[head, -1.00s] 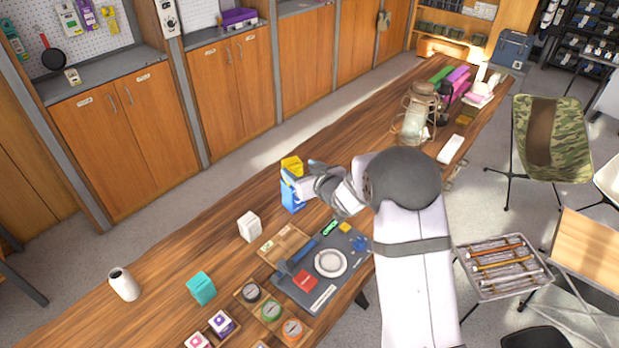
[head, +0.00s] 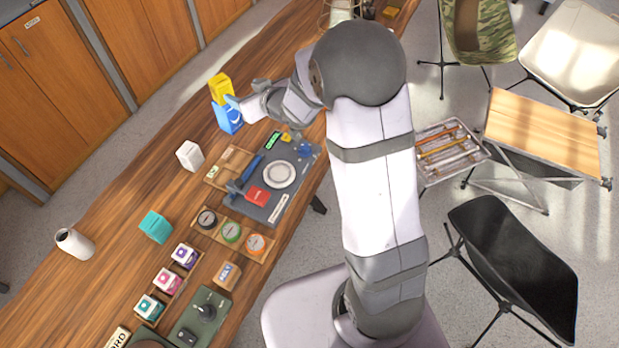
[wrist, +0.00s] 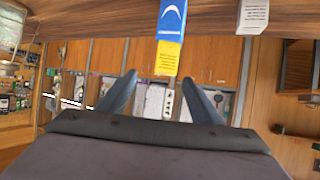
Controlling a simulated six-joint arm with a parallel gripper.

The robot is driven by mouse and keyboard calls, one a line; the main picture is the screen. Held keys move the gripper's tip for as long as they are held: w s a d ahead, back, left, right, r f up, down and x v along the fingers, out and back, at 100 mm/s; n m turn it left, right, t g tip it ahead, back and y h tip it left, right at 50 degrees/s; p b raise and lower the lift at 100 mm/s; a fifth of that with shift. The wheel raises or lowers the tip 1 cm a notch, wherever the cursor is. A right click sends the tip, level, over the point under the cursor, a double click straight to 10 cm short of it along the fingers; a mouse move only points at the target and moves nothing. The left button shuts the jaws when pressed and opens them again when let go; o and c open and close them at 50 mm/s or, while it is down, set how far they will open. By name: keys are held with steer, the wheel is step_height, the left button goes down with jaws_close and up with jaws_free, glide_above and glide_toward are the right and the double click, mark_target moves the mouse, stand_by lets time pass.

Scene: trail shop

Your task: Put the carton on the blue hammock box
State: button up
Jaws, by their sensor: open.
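The yellow carton (head: 220,86) sits on top of the blue hammock box (head: 228,118), which stands upright near the table's far edge. My gripper (head: 240,101) is beside them on their right in the head view, with its fingers hard to make out there. In the wrist view my gripper (wrist: 158,77) is open and its fingers are spread wide with nothing held. The wrist picture is upside down. In it the carton (wrist: 166,58) meets the blue box (wrist: 171,20) and lies ahead of the fingers, between their lines. I cannot tell the exact gap.
A white box (head: 190,155) stands left of the blue box; it also shows in the wrist view (wrist: 253,16).

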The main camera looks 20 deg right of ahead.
steer(key=s+d+f+m+g+h, duration=0.1)
steer(key=s+d+f+g+h, duration=0.1)
steer(key=s+d, duration=0.3)
steer(key=s+d+f+m+g+h, duration=0.1)
steer(key=s+d+f+g+h, duration=0.15)
steer(key=s, duration=0.45)
steer(key=s+f+m+g, duration=0.1)
steer(key=s+g, duration=0.6)
steer(key=s, duration=1.6)
steer(key=shift+d+m, duration=0.25)
steer(key=shift+m, duration=0.25)
